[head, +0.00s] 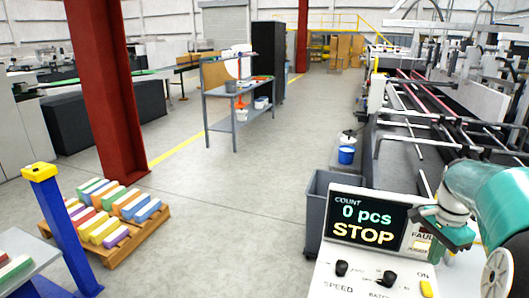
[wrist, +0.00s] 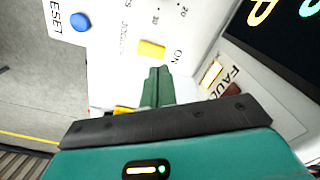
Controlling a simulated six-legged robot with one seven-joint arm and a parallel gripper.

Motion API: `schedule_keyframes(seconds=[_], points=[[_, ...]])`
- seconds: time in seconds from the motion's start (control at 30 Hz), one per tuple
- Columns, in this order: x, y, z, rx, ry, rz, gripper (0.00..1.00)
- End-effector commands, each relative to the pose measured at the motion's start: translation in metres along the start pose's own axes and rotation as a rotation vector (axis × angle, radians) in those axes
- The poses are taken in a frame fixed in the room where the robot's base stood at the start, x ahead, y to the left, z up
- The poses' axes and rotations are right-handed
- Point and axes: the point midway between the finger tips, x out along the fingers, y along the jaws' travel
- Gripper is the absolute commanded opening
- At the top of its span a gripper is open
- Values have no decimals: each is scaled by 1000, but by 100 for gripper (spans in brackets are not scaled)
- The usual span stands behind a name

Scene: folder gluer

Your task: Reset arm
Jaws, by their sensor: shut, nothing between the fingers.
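My gripper (head: 456,245) is at the lower right in the head view, in front of the right side of a white control panel (head: 318,279). In the wrist view my gripper (wrist: 157,72) has its green fingers together, with nothing between them. The fingertips point at the panel just below a yellow switch (wrist: 152,49) by the word ON. Whether they touch the panel cannot be told. The panel's display (head: 367,217) reads COUNT, 0 pcs and STOP.
The folder gluer (head: 400,150) runs along the right behind the panel. A grey bin (head: 318,195) stands beside the panel. A pallet (head: 125,248) of coloured stacks, a blue post (head: 62,230) and a red column (head: 112,100) stand at left. The middle floor is clear.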

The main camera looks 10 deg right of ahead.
Motion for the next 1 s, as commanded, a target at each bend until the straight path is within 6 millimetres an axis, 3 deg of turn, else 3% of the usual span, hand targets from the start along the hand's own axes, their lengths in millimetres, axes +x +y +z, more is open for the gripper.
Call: schedule_keyframes(seconds=[0.27, 0.6, 0.8, 1.0], points=[[-32, -9, 106, -384, 111, -62, 0], [-48, 27, 237, -951, 256, -196, 0], [-41, 62, 293, -1266, 331, -296, 0], [-30, 85, 322, -1460, 377, -368, 0]])
